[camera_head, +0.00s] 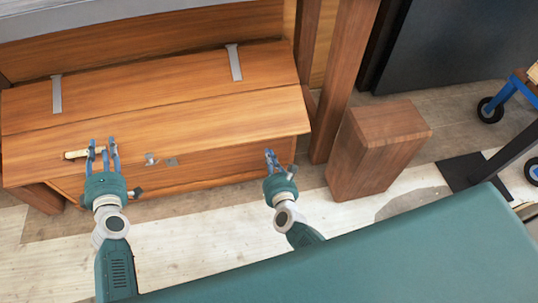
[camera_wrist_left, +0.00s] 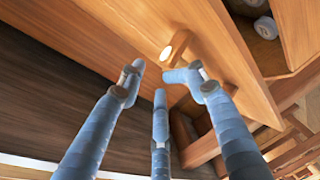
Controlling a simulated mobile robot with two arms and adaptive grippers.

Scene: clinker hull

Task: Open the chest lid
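The wooden chest (camera_head: 210,165) stands against the back, with its orange-brown lid (camera_head: 200,95) on top, carrying two grey metal straps. The lid looks down or nearly so; I cannot tell if there is a gap. A pale handle (camera_head: 76,154) lies near the lid's front left edge. It also shows as a light rounded end in the left wrist view (camera_wrist_left: 175,47). My left gripper (camera_head: 103,148) is beside the handle, fingers apart, with nothing visible between them. My right gripper (camera_head: 272,158) is by the chest's front right; its opening is unclear.
Small grey fittings (camera_head: 150,159) sit at the chest's front middle. A wooden block (camera_head: 375,150) stands on the floor to the right, beside an upright wooden post (camera_head: 345,80). A blue wheeled frame (camera_head: 500,100) is at far right. A teal surface fills the lower right.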

